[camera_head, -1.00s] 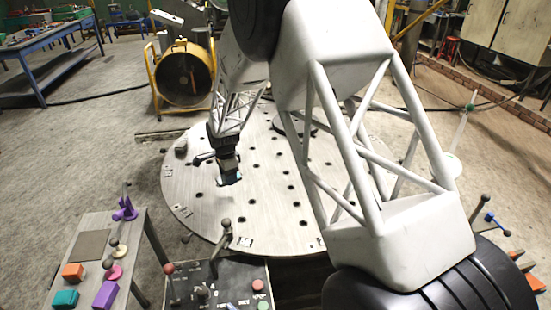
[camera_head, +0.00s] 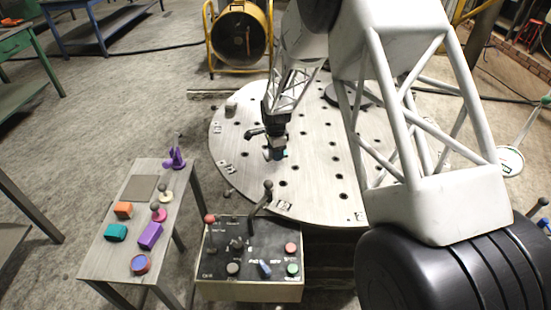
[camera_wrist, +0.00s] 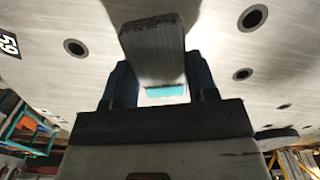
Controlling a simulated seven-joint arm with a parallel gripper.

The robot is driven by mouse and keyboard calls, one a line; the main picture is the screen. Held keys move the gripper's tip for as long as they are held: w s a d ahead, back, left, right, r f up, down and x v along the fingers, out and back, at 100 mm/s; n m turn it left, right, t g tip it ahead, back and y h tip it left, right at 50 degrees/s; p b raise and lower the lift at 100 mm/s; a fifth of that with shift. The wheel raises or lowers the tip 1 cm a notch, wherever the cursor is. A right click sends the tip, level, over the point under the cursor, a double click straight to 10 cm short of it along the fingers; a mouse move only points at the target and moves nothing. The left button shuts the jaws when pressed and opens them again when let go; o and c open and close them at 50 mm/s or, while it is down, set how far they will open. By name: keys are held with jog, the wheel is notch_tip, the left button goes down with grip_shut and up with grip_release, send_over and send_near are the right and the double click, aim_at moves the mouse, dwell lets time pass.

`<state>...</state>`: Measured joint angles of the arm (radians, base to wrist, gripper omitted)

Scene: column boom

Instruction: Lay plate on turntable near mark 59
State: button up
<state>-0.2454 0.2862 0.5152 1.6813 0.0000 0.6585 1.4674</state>
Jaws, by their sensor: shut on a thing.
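The turntable (camera_head: 310,192) is a large round pale metal disc with rows of dark holes and small marked tags near its rim. My gripper (camera_head: 275,153) is low over its left part; in the wrist view the gripper (camera_wrist: 160,85) is shut on the plate. The plate (camera_wrist: 153,42) is a dark grey slab sticking out beyond the fingers. A black-on-white mark 59 (camera_wrist: 9,43) lies on the turntable at the left edge of the wrist view, left of the plate. Whether the plate touches the turntable cannot be told. In the head view the plate is barely visible.
A control box (camera_head: 250,262) with levers and buttons stands before the turntable. Left of it, a small side table (camera_head: 138,215) carries coloured blocks and knobs. A yellow-framed fan (camera_head: 240,35) stands behind. A small grey block (camera_head: 231,109) sits at the turntable's left rim.

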aim_at(275, 163)
jog(key=shift+f, duration=1.8)
jog(key=shift+f, duration=0.15)
jog(key=o, duration=1.2)
jog(key=shift+o, duration=0.2)
notch_tip(275, 163, up, 12)
jog(key=shift+r, duration=0.1)
